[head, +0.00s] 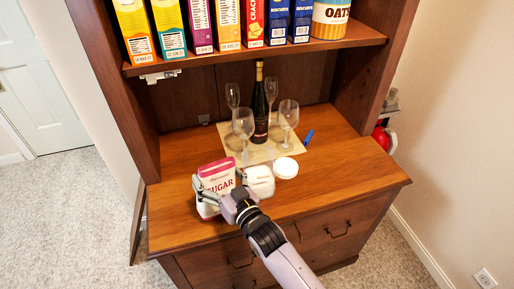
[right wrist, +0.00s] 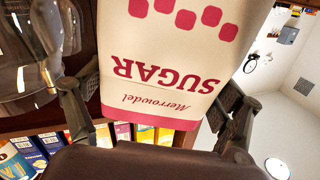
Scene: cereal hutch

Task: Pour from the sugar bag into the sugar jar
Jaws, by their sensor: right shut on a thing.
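The sugar bag (head: 217,176), white with a pink top band and pink lettering, is at the front left of the wooden counter. It looks nearly upright with a slight tilt; I cannot tell whether its base touches the counter. My right gripper (head: 221,192) is shut on it, a finger on each side. In the right wrist view the bag (right wrist: 178,60) fills the space between the fingers, its lettering upside down. The white sugar jar (head: 261,181) stands just right of the bag, partly hidden by my gripper. A round white lid (head: 285,168) lies right of the jar. My left gripper is not in view.
Behind, a wine bottle (head: 260,105) and several wine glasses (head: 288,117) stand on a light mat (head: 232,148). A blue item (head: 308,138) lies right of them. A shelf (head: 200,58) with boxes overhangs the counter. The counter's right front is clear.

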